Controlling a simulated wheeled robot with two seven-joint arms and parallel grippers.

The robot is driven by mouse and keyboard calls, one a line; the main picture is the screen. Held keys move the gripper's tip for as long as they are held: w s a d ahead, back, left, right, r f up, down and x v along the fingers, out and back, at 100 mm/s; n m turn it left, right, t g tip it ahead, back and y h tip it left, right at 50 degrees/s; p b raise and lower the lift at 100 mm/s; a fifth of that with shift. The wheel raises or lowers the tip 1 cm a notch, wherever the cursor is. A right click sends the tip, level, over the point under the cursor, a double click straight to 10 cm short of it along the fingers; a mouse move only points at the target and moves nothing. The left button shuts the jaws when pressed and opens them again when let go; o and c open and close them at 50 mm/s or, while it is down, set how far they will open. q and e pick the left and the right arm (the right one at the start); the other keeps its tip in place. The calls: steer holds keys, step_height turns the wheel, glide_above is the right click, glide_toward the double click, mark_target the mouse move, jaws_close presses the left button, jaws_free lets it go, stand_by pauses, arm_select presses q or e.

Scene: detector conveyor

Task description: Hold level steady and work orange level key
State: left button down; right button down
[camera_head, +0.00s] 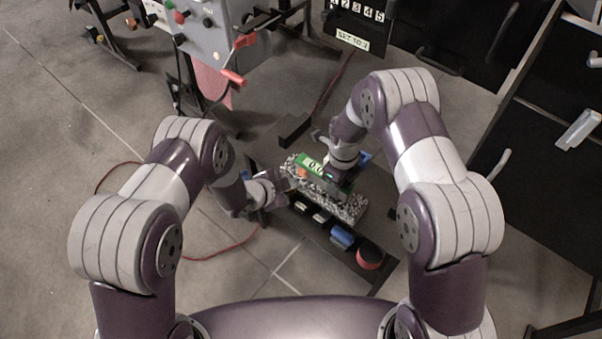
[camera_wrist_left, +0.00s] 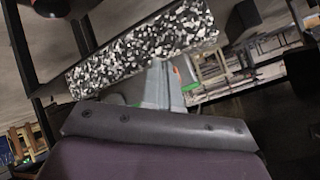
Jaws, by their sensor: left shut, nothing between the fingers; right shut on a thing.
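The level (camera_head: 311,164) is green with a white readout showing digits. It lies along a black-and-white speckled bar (camera_head: 348,210). The orange key (camera_head: 302,173) shows as a small spot near the level's left end. My right gripper (camera_head: 338,180) is shut on the level from above and hides part of it. My left gripper (camera_head: 284,181) is shut and empty, with its tips close beside the key; I cannot tell whether they touch it. In the left wrist view its closed fingers (camera_wrist_left: 163,84) are in front of the speckled bar (camera_wrist_left: 145,45), next to bits of orange and green.
The bar rests on a dark bench (camera_head: 325,245) that also holds a blue item (camera_head: 342,236) and a red round item (camera_head: 370,255). A grey control box (camera_head: 215,40) with red levers stands at back left. Dark cabinets stand at the right.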

arm_select(q)
steer(key=shift+s+a, duration=1.7)
steer(key=shift+s, duration=0.25)
arm_select(e)
steer(key=c, duration=0.6)
jaws_free()
steer(key=shift+o, duration=0.2)
